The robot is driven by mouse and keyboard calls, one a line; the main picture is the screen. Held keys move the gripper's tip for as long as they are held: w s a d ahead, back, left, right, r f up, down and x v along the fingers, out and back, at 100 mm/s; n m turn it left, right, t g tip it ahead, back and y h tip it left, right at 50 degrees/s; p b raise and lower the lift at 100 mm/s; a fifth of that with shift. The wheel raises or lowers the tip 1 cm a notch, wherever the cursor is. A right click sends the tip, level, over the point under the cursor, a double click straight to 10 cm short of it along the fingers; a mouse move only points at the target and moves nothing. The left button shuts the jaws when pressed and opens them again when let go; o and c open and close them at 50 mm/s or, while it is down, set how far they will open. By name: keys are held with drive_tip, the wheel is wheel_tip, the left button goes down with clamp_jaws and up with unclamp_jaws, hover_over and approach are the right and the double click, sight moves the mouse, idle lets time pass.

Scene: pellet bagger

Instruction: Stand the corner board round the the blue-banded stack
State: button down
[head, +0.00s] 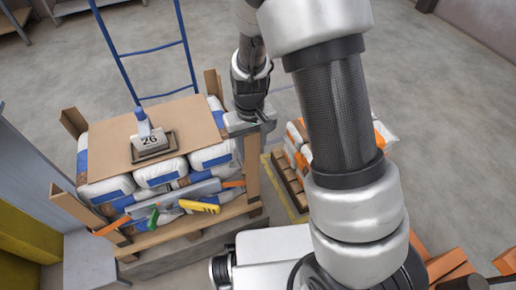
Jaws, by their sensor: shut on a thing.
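The blue-banded stack (161,172) is white bags with blue bands on a wooden pallet, left of centre in the head view. A brown cardboard sheet (101,144) covers its top. My gripper (250,126) is at the stack's right front corner, shut on the top of an upright brown corner board (252,168). That board stands beside the corner; whether it touches the bags or rests on the pallet I cannot tell. Other brown boards show at the back left (73,122), back right (213,84) and front left (76,208) corners; the front left one leans outward.
A grey weight marked 26 (150,142) sits on the sheet. An orange-banded stack (299,150) stands close on the right. A blue ladder-like frame (155,50) rises behind. Floor behind is open.

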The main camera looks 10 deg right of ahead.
drive_tip(key=shift+w+a+f+b, duration=0.25)
drive_tip(key=shift+w+a+f, duration=0.15)
drive_tip(key=shift+a, duration=0.2)
drive_tip(key=shift+w+a+f+b, duration=0.3)
drive_tip(key=shift+a+f, duration=0.2)
drive_tip(key=shift+a, duration=0.1)
drive_tip(key=c, duration=1)
unclamp_jaws()
drive_tip(key=shift+w, duration=0.1)
drive_tip(key=shift+a+r, duration=0.1)
drive_tip(key=shift+r, duration=0.05)
wheel_tip(320, 180, up, 17)
drive_tip(key=p, duration=0.5)
drive_tip(key=shift+s+d, duration=0.2)
